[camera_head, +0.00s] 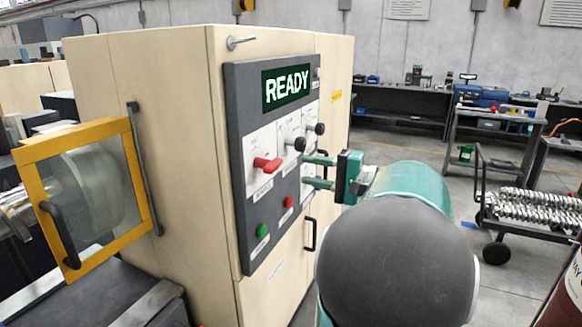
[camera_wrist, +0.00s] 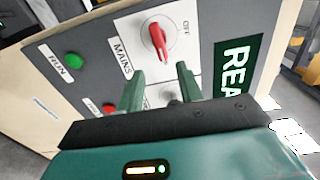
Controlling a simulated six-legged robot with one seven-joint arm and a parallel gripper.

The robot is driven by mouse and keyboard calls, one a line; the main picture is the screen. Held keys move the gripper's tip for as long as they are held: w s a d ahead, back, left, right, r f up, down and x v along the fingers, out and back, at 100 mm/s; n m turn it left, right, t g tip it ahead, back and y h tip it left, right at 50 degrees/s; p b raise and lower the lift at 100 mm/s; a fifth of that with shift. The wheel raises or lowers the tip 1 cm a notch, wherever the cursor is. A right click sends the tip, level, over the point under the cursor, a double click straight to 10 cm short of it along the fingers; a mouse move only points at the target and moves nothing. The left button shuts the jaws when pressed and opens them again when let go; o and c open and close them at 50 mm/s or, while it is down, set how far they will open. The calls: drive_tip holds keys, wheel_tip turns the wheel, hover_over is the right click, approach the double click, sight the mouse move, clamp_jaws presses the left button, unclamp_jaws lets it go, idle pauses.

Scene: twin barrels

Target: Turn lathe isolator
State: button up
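The isolator is a red rotary handle (camera_head: 266,164) on a white plate on the grey control panel (camera_head: 236,120). In the head view its grip lies roughly sideways. In the wrist view the red handle (camera_wrist: 158,40) is near the top, with MAINS and OFF lettering beside it; that view is turned relative to the panel. My gripper (camera_head: 309,171) is at the panel, to the right of the handle, with its fingers apart. In the wrist view my gripper (camera_wrist: 157,78) is open and empty, its fingertips just short of the handle and not around it.
A READY display (camera_head: 287,87) is lit above. Two black knobs, one a black knob (camera_head: 299,144), sit close to my fingers. A green button (camera_head: 262,230) and a red button (camera_head: 288,202) are below. A yellow-framed guard (camera_head: 85,195) is left; a cart (camera_head: 525,205) stands right.

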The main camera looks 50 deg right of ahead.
drive_tip(key=v, duration=0.4)
drive_tip(key=shift+s, duration=0.2)
idle(0.3)
drive_tip(key=w+a+f+n+g+y, duration=0.1)
drive_tip(key=a+f+g, duration=0.15)
drive_tip(key=a, duration=0.45)
drive_tip(key=w+a+f+n+g, duration=0.2)
drive_tip(key=a+g, duration=0.1)
drive_tip(key=a, duration=0.5)
drive_tip(key=w+a+f+n+g+y, duration=0.1)
drive_tip(key=a+f+g, duration=0.15)
drive_tip(key=a, duration=0.45)
drive_tip(key=s+a+f+n+g+h, duration=0.1)
drive_tip(key=s+a+f+n+h, duration=0.3)
drive_tip(key=a, duration=0.3)
drive_tip(key=s+a+f+n+g+h, duration=0.2)
drive_tip(key=s+a+f+n+h, duration=0.2)
drive_tip(key=a, duration=0.4)
drive_tip(key=shift+s+f+n, duration=0.15)
drive_tip(key=shift+f+n, duration=0.3)
drive_tip(key=shift+n, duration=0.65)
drive_tip(key=shift+a, duration=0.1)
